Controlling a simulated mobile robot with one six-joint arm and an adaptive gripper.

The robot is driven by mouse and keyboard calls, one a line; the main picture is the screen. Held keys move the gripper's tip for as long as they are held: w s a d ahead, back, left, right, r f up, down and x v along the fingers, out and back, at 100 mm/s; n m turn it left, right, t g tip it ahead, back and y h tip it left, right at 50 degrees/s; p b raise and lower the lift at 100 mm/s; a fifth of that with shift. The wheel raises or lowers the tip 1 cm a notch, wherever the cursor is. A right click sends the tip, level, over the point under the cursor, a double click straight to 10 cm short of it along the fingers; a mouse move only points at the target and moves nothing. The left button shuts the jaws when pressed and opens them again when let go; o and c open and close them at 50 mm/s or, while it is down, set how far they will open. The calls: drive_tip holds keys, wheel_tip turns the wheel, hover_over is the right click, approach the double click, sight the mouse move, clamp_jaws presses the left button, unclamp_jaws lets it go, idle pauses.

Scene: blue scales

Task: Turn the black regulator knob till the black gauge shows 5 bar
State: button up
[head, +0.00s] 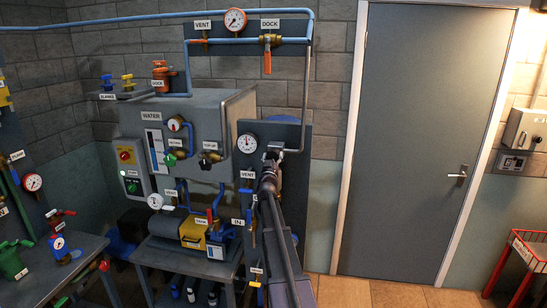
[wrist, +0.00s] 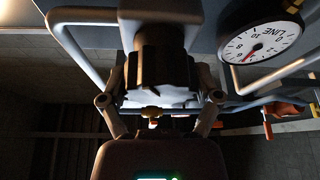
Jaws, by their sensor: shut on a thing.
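The black-rimmed gauge (head: 248,143) is on the dark panel, up and left of my gripper (head: 271,158) in the head view. In the wrist view the gauge (wrist: 262,40) appears upside down, marked LINE, with a red needle; I cannot read its exact value. The black ribbed regulator knob (wrist: 167,68) is at the upper middle of the wrist view, between the two fingers of my gripper (wrist: 162,98). The fingers are shut on it. In the head view my gripper and arm mostly hide the knob.
A thin pipe (head: 306,90) runs down beside the panel to the regulator. A grey WATER cabinet (head: 205,110) with valves stands to the left. A DOCK valve with an orange handle (head: 267,63) is above. A grey door (head: 425,140) is to the right.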

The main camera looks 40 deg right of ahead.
drive_tip(key=shift+m, duration=0.5)
drive_tip(key=o, duration=0.9)
